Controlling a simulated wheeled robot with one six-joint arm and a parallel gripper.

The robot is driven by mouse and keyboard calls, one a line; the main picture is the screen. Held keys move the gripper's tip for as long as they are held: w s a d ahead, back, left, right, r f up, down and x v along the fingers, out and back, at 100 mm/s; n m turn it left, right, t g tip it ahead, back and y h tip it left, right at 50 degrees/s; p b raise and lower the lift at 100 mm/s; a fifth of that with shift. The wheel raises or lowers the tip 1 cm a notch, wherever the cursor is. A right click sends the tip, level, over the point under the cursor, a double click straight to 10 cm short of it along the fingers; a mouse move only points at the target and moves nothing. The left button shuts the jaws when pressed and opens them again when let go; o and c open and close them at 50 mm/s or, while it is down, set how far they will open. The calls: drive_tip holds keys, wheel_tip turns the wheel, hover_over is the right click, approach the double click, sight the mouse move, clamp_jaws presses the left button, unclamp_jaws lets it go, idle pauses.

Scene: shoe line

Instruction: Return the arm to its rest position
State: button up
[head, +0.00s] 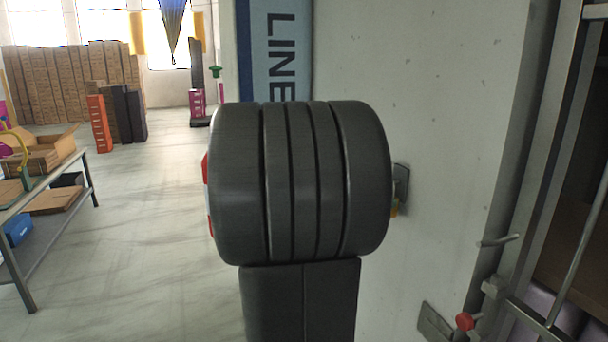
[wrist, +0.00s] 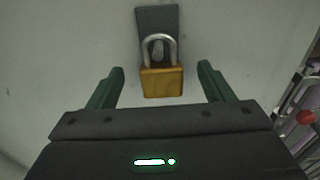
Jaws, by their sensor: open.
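My gripper (wrist: 161,70) shows in the wrist view with its two green fingers apart and nothing held between them. A brass padlock (wrist: 162,82) with a silver shackle hangs from a grey hasp plate (wrist: 157,20) on the pale wall. It appears between and beyond the fingertips; whether they touch it I cannot tell. In the head view my own dark arm joint fills the middle and hides the gripper. Only a sliver of the padlock (head: 395,208) and of the hasp (head: 402,182) shows past its right edge.
The pale wall panel (head: 440,110) stands close behind my arm. At right are a metal frame and a red knob (head: 465,320). A workbench (head: 50,197) with open cartons stands at left. The floor (head: 160,220) between is clear. Stacked boxes (head: 70,85) line the back.

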drive_tip(key=b+v, duration=0.3)
drive_tip(key=v, duration=0.5)
drive_tip(key=shift+a+b, duration=0.35)
drive_tip(key=shift+a, duration=0.05)
drive_tip(key=shift+s+d+f, duration=0.1)
drive_tip(key=shift+s, duration=0.1)
